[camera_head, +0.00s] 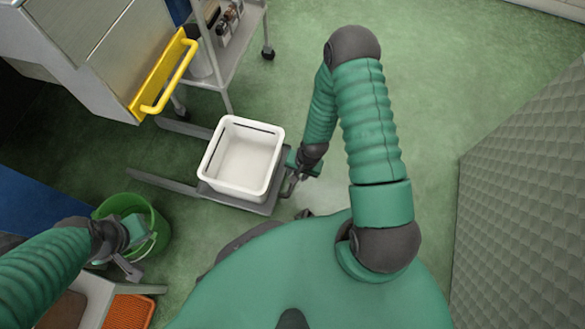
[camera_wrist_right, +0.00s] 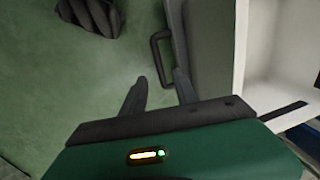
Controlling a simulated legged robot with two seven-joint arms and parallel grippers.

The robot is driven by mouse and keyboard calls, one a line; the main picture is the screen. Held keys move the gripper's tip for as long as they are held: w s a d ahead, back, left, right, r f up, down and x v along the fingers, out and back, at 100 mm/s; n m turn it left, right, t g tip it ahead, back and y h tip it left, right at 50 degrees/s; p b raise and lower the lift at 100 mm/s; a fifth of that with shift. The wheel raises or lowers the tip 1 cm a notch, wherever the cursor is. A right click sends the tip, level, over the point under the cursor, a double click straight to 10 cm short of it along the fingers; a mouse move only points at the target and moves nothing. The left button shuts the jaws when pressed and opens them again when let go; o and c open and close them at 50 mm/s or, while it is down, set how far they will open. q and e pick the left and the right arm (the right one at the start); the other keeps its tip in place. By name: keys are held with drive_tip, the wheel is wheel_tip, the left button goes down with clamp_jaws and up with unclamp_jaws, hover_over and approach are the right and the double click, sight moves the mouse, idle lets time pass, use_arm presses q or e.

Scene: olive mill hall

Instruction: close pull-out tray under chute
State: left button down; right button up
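The grey pull-out tray (camera_head: 236,201) is out on its rails (camera_head: 160,186), with a white bin (camera_head: 242,157) standing on it. In the right wrist view the tray's front (camera_wrist_right: 208,50) carries a dark loop handle (camera_wrist_right: 155,52). My right gripper (camera_head: 290,188) is at the tray's front edge. In the wrist view its two fingers (camera_wrist_right: 160,76) are apart, with the handle's near end appearing between them; I cannot tell whether they touch it. My left gripper (camera_head: 137,262) is over the near side of a green bucket, away from the tray; its finger opening is unclear.
The machine with a yellow handle (camera_head: 172,75) stands at upper left, beside a wheeled rack (camera_head: 232,62). The green bucket (camera_head: 158,222) and an orange crate (camera_head: 128,312) are at lower left. A grey textured panel (camera_head: 525,190) is at right.

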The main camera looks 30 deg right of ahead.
drive_tip(key=f+b, duration=0.1)
drive_tip(key=f, duration=0.2)
drive_tip(key=f+b, duration=0.2)
drive_tip(key=w+f+b, duration=0.1)
drive_tip(key=f, duration=0.2)
drive_tip(key=shift+a+f, duration=0.25)
drive_tip(key=shift+f, duration=0.1)
drive_tip(key=shift+w+a+f+b, duration=0.1)
drive_tip(key=shift+w+f+b, duration=0.05)
drive_tip(key=shift+f+b, duration=0.3)
drive_tip(key=shift+r, duration=0.1)
drive_tip(key=shift+c, duration=0.4)
clamp_jaws()
